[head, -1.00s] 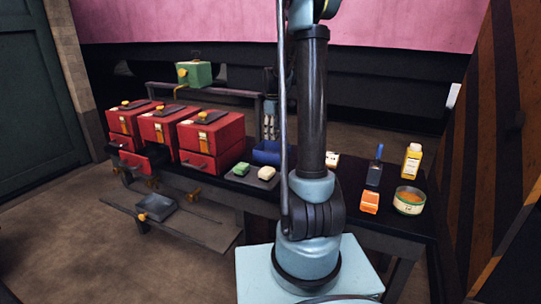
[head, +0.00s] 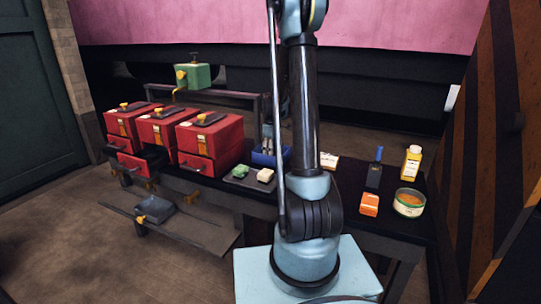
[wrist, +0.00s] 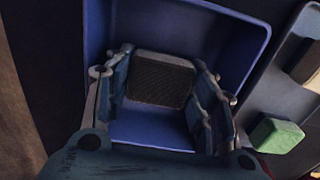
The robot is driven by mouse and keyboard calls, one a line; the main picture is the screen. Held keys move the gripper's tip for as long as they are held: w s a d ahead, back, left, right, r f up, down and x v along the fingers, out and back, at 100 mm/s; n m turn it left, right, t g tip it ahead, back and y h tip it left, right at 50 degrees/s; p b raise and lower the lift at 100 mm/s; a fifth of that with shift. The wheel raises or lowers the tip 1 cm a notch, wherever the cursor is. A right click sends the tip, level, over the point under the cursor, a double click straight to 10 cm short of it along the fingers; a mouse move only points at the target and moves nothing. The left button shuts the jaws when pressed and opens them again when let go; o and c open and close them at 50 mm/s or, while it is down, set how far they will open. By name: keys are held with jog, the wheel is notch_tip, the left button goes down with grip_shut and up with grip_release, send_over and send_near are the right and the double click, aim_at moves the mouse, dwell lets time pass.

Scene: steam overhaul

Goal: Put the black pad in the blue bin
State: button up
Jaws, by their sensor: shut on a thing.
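The blue bin (head: 262,159) stands on the dark bench, left of my arm in the head view. In the wrist view the bin (wrist: 222,28) fills the middle. The black pad (wrist: 160,78) is a dark, textured, roughly rectangular piece. It is between the fingers of my gripper (wrist: 163,74), which is shut on it. The gripper and pad are over or inside the bin, with its walls around them in view. In the head view my gripper (head: 268,145) is at the bin, and the pad cannot be made out.
A grey tray (head: 237,180) with a green block (head: 240,169) and a cream block (head: 265,175) sits beside the bin. Red drawer boxes (head: 211,139) stand left. An orange block (head: 369,204), a tin (head: 409,203) and a yellow bottle (head: 412,162) are at the right.

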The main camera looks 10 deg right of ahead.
jog(key=o, duration=0.8)
jog(key=shift+o, duration=0.2)
jog(key=shift+r, duration=0.1)
notch_tip(320, 180, up, 11)
jog(key=s+r+m, duration=0.3)
jog(key=s+r, duration=0.2)
jog(key=s, duration=0.7)
jog(key=s+f+m+t, duration=0.1)
jog(key=s+f+m, duration=0.3)
jog(key=s, duration=0.9)
jog(key=s+f+m+t, duration=0.1)
jog(key=s+f+m, duration=0.3)
jog(key=s, duration=1)
jog(key=shift+f, duration=1)
